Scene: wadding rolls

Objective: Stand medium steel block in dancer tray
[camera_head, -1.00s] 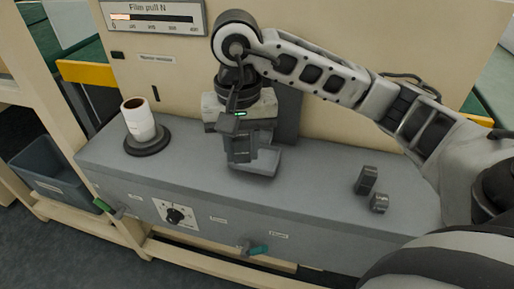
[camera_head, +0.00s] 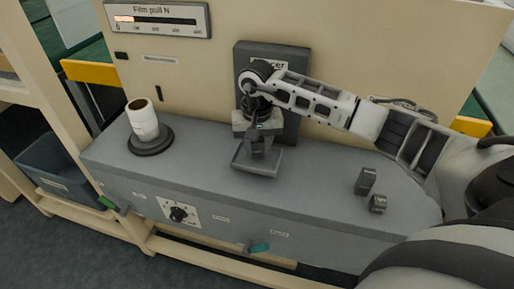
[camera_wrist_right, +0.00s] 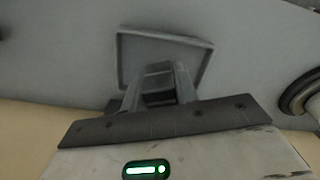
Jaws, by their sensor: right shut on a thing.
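My right gripper (camera_head: 259,150) is over the dancer tray (camera_head: 252,172), a shallow grey square tray in front of the dark dancer panel (camera_head: 287,55). In the right wrist view the gripper (camera_wrist_right: 158,92) is shut on a dark grey steel block (camera_wrist_right: 157,80), with a finger on each side. The tray's rim (camera_wrist_right: 122,62) frames the block there. I cannot tell whether the block touches the tray floor. In the head view the fingers mostly hide the block. My left gripper is not in view.
A taller steel block (camera_head: 366,181) and a smaller one (camera_head: 378,204) stand on the grey bench top (camera_head: 315,185) at right. A white roll (camera_head: 143,118) stands on a round dark base (camera_head: 151,143) at left. The bench between is clear.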

